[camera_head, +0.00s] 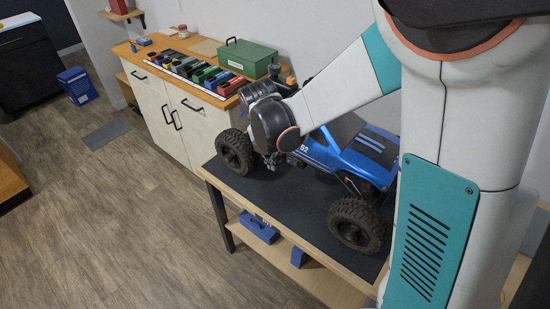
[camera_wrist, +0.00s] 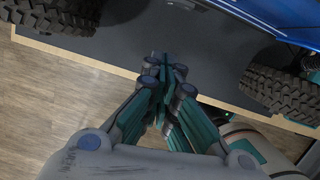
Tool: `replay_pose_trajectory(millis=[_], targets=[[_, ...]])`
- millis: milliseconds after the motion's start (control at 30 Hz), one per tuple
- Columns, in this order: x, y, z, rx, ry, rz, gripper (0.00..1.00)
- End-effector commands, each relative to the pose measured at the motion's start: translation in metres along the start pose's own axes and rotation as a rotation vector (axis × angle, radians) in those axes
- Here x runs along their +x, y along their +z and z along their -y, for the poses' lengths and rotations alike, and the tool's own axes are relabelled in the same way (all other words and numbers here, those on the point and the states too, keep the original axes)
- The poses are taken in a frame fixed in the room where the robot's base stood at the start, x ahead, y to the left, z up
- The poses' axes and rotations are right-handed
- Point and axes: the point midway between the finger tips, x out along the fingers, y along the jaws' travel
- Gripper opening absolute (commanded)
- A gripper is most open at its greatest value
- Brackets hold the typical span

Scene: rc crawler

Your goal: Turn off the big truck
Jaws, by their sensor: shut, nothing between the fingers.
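The big truck (camera_head: 358,155) is a blue RC crawler with large black knobby tyres, standing on a dark-topped bench. My gripper (camera_head: 272,160) is at the truck's near side, by the left wheel (camera_head: 235,151). In the wrist view my gripper (camera_wrist: 164,75) is shut and empty, its fingertips over the dark mat between two tyres. The truck's blue body (camera_wrist: 275,22) shows at the upper right there, with one tyre (camera_wrist: 280,92) at the right. My arm hides part of the truck in the head view. I cannot make out a power switch.
The bench (camera_head: 290,217) has a wooden edge, with blue items (camera_head: 258,228) on its lower shelf. Behind it, a cabinet (camera_head: 175,110) carries a green toolbox (camera_head: 246,58) and a row of coloured items. Open wooden floor lies at the left.

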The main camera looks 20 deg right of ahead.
Motion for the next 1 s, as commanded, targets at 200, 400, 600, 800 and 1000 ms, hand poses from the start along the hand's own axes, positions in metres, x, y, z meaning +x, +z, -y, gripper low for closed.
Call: replay_pose_trajectory(millis=[200,400,600,800,1000], targets=[[0.048,-0.001,0.0,0.0,0.0,0.0,0.0],[0.074,0.011,0.0,0.003,-0.001,0.0,0.0],[0.078,0.032,0.0,0.0,-0.001,0.0,0.0],[0.078,0.039,0.0,0.0,0.0,0.0,0.0],[0.078,0.039,0.0,-0.001,0.0,0.0,0.0]])
